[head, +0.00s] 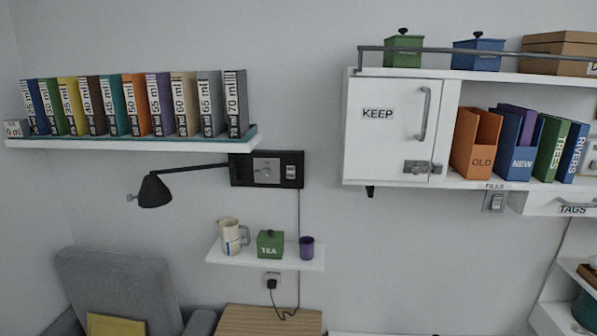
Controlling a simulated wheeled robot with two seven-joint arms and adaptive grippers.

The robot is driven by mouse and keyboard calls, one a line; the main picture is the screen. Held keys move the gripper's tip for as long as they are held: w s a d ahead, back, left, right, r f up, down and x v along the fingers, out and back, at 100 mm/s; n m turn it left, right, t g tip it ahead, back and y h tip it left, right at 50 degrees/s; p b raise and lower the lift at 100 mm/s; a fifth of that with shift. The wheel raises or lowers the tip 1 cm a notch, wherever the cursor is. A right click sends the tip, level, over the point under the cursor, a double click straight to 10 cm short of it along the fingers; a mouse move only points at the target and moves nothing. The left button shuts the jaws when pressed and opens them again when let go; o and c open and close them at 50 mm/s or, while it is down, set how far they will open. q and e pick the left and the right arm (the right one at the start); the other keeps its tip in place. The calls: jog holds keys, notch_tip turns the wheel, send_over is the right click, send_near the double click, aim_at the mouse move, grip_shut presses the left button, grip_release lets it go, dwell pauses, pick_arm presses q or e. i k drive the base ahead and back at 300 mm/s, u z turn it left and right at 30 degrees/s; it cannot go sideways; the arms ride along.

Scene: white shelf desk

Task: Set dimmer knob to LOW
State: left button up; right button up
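The dimmer knob (266,171) sits on a light grey square plate, on a black panel (238,170) fixed to the wall under the left shelf. Its markings are too small to read, so I cannot tell its setting. A small light switch or label piece (291,171) is at the right of the same panel. Neither of my grippers is in view.
A black wall lamp (155,191) has its arm reaching to the panel's left edge. The book shelf (130,142) lies just above. A small shelf (267,256) below holds a jug, a green TEA box and a purple cup. A white KEEP cabinet (385,140) stands right.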

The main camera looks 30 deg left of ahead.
aim_at(266, 172)
jog(key=u, duration=0.2)
jog(key=i, duration=0.6)
jog(key=u, duration=0.5)
